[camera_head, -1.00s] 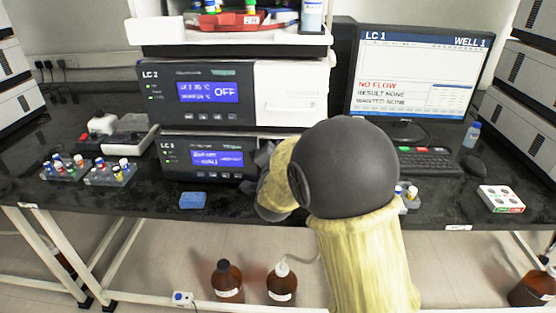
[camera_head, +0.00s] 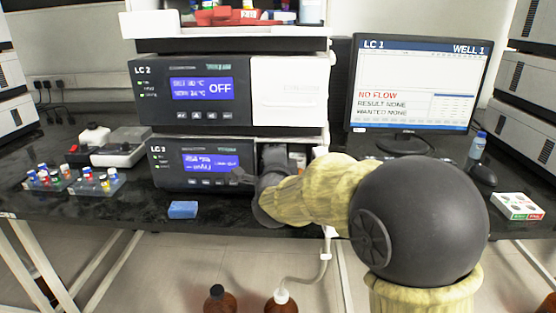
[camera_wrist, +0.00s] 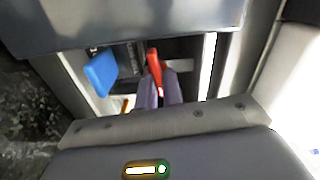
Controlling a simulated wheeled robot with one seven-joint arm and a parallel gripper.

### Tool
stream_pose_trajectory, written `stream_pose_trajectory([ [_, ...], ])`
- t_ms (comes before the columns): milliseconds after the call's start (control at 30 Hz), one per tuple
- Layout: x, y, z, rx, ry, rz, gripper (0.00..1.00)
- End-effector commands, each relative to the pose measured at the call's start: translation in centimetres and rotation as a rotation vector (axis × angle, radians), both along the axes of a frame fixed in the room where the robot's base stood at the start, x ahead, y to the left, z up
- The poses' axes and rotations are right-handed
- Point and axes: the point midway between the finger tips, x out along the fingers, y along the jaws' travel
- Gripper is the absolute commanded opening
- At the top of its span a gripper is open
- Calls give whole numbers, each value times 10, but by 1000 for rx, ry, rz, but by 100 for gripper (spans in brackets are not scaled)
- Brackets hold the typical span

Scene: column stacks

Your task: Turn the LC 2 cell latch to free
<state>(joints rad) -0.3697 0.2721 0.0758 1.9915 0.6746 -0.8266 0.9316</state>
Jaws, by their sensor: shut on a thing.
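The lower detector unit (camera_head: 200,164) sits under the upper LC 2 unit (camera_head: 195,92), and its bay at the right of the display is open. In the head view my gripper (camera_head: 268,180) is at this bay, and its fingertips are hard to make out. In the wrist view my gripper (camera_wrist: 159,92) reaches into the bay, its two grey fingers close together on a red lever (camera_wrist: 153,62), which looks like the cell latch. The lever's red end stands up beyond the fingers. A blue tab (camera_wrist: 100,72) is left of it, apart from the fingers. The lever's base is hidden.
A blue block (camera_head: 183,209) lies on the bench's front edge. Vial racks (camera_head: 75,184) and a white-topped device (camera_head: 121,147) stand left. The monitor (camera_head: 415,85) and a white box (camera_head: 518,206) are right. Brown bottles (camera_head: 220,300) stand below the bench.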

Motion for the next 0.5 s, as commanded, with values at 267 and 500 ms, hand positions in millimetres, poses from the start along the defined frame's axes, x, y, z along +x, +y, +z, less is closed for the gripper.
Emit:
stream_pose_trajectory([
  [267, 0, 0, -2, 3, 4, 2, 0],
  [500, 0, 0, -2, 2, 5, 1, 30],
])
